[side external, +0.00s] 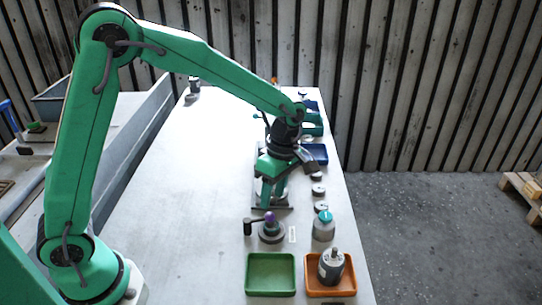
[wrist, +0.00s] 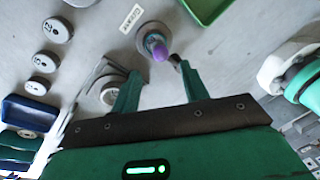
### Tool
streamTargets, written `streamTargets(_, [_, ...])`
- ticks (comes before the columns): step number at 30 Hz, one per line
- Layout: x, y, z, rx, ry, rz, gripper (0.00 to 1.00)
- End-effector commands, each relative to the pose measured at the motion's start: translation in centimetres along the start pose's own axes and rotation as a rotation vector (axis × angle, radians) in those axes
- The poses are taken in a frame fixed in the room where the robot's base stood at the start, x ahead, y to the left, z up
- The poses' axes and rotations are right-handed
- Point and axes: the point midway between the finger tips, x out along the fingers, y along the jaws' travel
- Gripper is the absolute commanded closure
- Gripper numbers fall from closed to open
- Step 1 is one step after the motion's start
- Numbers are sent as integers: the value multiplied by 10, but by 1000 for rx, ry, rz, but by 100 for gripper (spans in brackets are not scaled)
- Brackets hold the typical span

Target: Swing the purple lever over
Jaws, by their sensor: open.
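The purple lever shows in the side view as a purple knob (side external: 270,216) above a round dark base (side external: 271,236) on the table. In the wrist view the purple lever (wrist: 159,50) sticks up from its round grey base, just beyond my fingertips and roughly midway between them. My gripper (side external: 272,200) points down behind the lever in the side view, over a dark-edged plate. Its two green fingers (wrist: 160,72) are spread apart with nothing between them. I cannot tell the exact gap between fingers and lever.
A grey bottle with a teal cap (side external: 323,228) stands right of the lever. Several numbered discs (wrist: 57,30) lie nearby. The table's left side is largely clear.

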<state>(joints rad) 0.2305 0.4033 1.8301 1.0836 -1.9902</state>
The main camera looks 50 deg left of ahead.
Motion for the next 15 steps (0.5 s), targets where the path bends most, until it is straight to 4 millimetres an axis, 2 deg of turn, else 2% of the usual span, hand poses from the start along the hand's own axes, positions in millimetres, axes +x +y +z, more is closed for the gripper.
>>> streamTargets(9, [40,-2,3,1,2,-2,55])
streamTargets(15, [54,-3,4,1,2,0,55])
